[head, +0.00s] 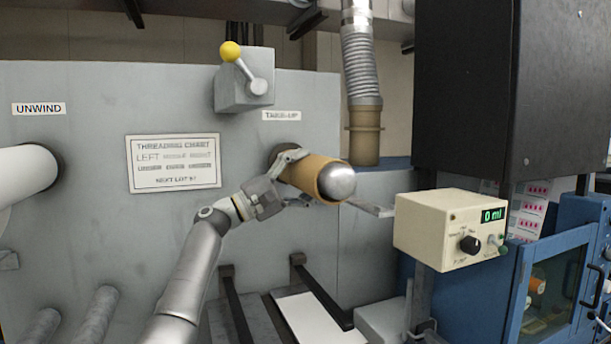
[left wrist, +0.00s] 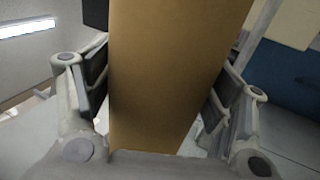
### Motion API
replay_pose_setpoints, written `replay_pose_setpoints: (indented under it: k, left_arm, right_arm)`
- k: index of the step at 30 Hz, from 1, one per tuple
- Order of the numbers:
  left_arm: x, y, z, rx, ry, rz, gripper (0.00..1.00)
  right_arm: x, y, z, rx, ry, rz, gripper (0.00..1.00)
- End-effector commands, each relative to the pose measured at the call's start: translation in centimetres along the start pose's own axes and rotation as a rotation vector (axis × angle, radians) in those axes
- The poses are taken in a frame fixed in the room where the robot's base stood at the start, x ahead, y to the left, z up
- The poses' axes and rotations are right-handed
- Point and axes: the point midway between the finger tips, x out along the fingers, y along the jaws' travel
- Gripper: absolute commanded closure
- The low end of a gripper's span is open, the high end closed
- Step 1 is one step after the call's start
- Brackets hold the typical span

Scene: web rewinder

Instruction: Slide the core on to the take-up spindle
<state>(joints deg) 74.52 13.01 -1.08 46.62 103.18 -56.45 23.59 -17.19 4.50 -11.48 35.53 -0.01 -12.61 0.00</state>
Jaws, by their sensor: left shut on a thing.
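The core (head: 308,175) is a brown cardboard tube below the TAKE-UP label. The take-up spindle (head: 338,182) shows as a rounded silver end at the core's near mouth, so the core appears to be around it. The core's far end lies close to the grey panel; whether it touches is hidden. My left gripper (head: 290,178) is shut on the core from the left and below, with a finger on either side. In the left wrist view the core (left wrist: 170,75) fills the space between both finger pads. My right gripper is not in view.
A cream control box (head: 450,232) reading 0 ml stands to the right of the spindle. A flexible duct (head: 362,70) hangs above right. A lever with a yellow knob (head: 231,51) is above the core. A white roll (head: 27,172) is at the far left.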

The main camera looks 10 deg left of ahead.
Motion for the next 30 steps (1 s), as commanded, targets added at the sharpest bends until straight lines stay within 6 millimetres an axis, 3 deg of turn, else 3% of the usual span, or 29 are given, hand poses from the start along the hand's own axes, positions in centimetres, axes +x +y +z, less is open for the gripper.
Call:
replay_pose_setpoints:
  k: [4,5,10,23,30]
  left_arm:
    - [0.0,0.1,0.0,0.001,-0.001,0.002,0.54]
    - [0.0,0.1,0.0,0.001,-0.001,0.002,0.23]
    - [0.0,0.1,0.0,0.0,-0.001,0.002,0.01]
    - [-0.2,-0.1,0.0,-0.001,0.0,-0.001,0.0]
    - [-3.1,-0.1,-0.1,0.002,0.001,-0.001,0.0]
  right_arm:
    - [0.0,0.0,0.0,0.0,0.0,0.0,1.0]
    - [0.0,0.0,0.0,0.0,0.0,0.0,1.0]
    - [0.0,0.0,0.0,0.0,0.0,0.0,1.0]
    - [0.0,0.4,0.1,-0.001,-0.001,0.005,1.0]
    - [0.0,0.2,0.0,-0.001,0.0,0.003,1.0]
